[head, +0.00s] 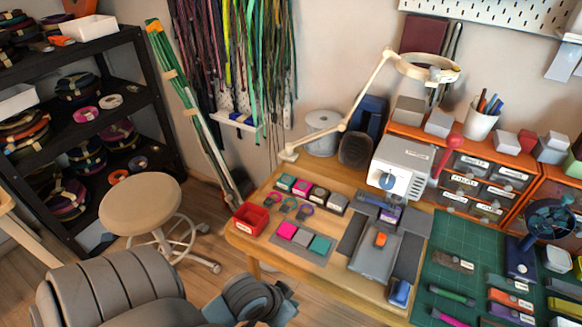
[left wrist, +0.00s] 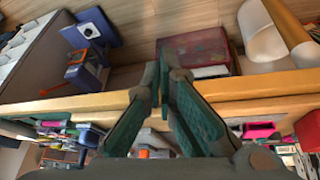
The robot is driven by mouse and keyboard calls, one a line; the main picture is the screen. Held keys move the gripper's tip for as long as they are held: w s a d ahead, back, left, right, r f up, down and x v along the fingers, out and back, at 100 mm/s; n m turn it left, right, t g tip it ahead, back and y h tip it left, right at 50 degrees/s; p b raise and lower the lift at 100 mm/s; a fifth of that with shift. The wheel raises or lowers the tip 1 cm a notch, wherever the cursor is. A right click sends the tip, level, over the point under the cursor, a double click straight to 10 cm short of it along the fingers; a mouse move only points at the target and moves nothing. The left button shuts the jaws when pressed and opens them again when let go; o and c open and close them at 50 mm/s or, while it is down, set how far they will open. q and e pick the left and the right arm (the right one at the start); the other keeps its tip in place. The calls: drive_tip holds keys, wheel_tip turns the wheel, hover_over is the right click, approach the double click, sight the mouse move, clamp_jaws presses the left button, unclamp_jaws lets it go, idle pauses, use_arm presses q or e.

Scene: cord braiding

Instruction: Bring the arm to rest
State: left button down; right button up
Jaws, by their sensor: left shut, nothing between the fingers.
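My left arm (head: 110,290) comes in at the lower left of the head view, low in front of the workbench (head: 262,252). Its wrist end (head: 250,300) is at the bottom edge, left of the bench's front edge; the fingers cannot be made out there. In the left wrist view my left gripper (left wrist: 164,85) has its green-padded fingers closed together with nothing held. The fingertips show against the bench's wooden edge (left wrist: 60,103); I cannot tell the gap between them. My right gripper is in neither view.
A round stool (head: 140,203) stands left of the bench, before a dark shelf (head: 95,48). A red tray (head: 249,219), colored blocks (head: 302,237), a grey machine (head: 400,165) and a green mat (head: 450,225) are on the bench. Floor between stool and bench is mostly open.

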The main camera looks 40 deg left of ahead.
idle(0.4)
use_arm(q)
drive_tip(key=s+a+f+y, duration=0.1)
drive_tip(key=s+a+f, duration=0.15)
drive_tip(key=f, duration=0.65)
drive_tip(key=s+a+f+y, duration=0.1)
drive_tip(key=a+f, duration=0.3)
drive_tip(key=f, duration=0.6)
drive_tip(key=s+d+f+g, duration=0.1)
drive_tip(key=s+f+g, duration=0.1)
drive_tip(key=s+f, duration=0.3)
drive_tip(key=s+d+f+g, duration=0.1)
drive_tip(key=s+f, duration=0.5)
drive_tip(key=s, duration=0.6)
drive_tip(key=shift+s+d+f+g, duration=0.15)
drive_tip(key=shift+d+f+g, duration=0.15)
drive_tip(key=shift+g, duration=0.1)
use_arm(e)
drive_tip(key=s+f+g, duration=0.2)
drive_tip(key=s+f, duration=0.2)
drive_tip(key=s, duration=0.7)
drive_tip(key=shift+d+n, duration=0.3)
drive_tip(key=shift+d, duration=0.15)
